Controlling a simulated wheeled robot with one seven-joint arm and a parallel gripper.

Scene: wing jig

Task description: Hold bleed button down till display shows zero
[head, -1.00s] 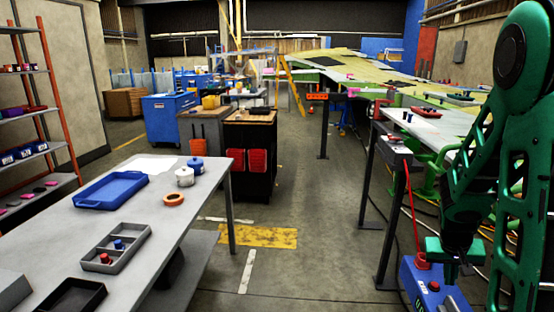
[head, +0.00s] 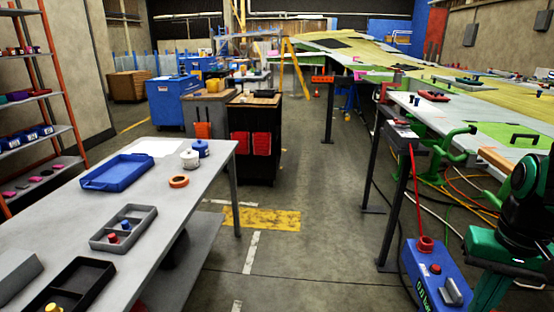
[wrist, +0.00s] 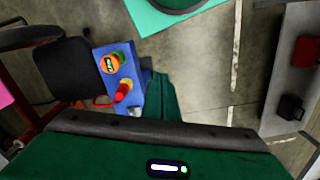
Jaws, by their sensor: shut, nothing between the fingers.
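A blue bleed box (head: 418,268) stands low at the bottom right of the head view. Its top carries a red button (head: 436,268), a red hose fitting (head: 425,243) and a grey block. Green lettering on its side looks like "0.0 bar", partly cut off. My gripper (wrist: 160,82) is shut and empty, beside the box and apart from the button. Its fingertips are hidden in the head view.
A grey post stand (head: 400,190) with a red hose stands behind the box. Cables lie on the floor below the wing jig (head: 470,110). A grey table (head: 150,235) with trays and pots fills the left. The floor between is clear.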

